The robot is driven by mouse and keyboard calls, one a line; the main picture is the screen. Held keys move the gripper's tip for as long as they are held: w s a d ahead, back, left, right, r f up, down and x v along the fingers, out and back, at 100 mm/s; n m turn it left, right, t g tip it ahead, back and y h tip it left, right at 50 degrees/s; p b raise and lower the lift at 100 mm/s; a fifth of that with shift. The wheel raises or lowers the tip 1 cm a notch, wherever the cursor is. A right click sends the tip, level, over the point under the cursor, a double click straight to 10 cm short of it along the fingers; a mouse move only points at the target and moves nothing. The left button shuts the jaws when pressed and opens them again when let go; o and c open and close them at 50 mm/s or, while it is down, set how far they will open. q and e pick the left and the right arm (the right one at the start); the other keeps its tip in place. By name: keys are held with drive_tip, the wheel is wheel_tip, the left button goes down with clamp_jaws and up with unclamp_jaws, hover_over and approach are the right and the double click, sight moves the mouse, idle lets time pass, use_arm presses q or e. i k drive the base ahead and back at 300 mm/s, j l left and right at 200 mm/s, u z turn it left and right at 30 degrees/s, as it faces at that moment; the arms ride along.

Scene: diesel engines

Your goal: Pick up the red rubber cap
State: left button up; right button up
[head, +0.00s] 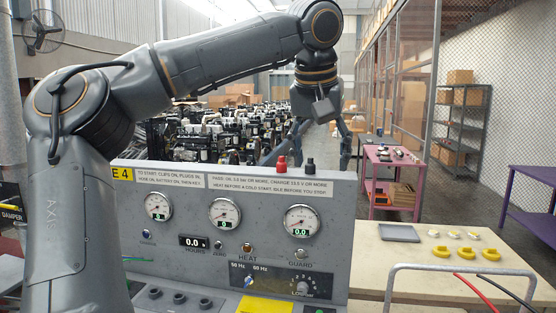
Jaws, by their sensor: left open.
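A small red cap (282,162) stands upright on the top edge of the grey control panel (130,176), left of a similar black one (310,165). I cannot tell from this view whether it is rubber. My left gripper (308,150) hangs from the arm above and points down, with its fingers spread apart. In the picture the fingers come down on both sides of the two caps, seemingly behind the panel's top edge. How far behind is hard to tell. Nothing shows between the fingers in their grip. My right gripper is not in view.
The panel carries gauges (224,214), knobs and a yellow label. At right, a pale bench (390,264) holds a grey tray (400,232), several yellow parts (465,253) and a metal rail with cables. A pink cart (388,157) and many engines stand behind.

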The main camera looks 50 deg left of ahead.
sight(280, 166)
drive_tip(key=i+j, duration=0.1)
drive_tip(key=j, duration=0.25)
drive_tip(key=i+j, duration=0.15)
drive_tip(key=j, duration=0.25)
drive_tip(key=i+j, duration=0.1)
drive_tip(key=j, duration=0.25)
drive_tip(key=i+j, duration=0.15)
drive_tip(key=j, duration=0.2)
drive_tip(key=i+j, duration=0.1)
drive_tip(key=j, duration=0.3)
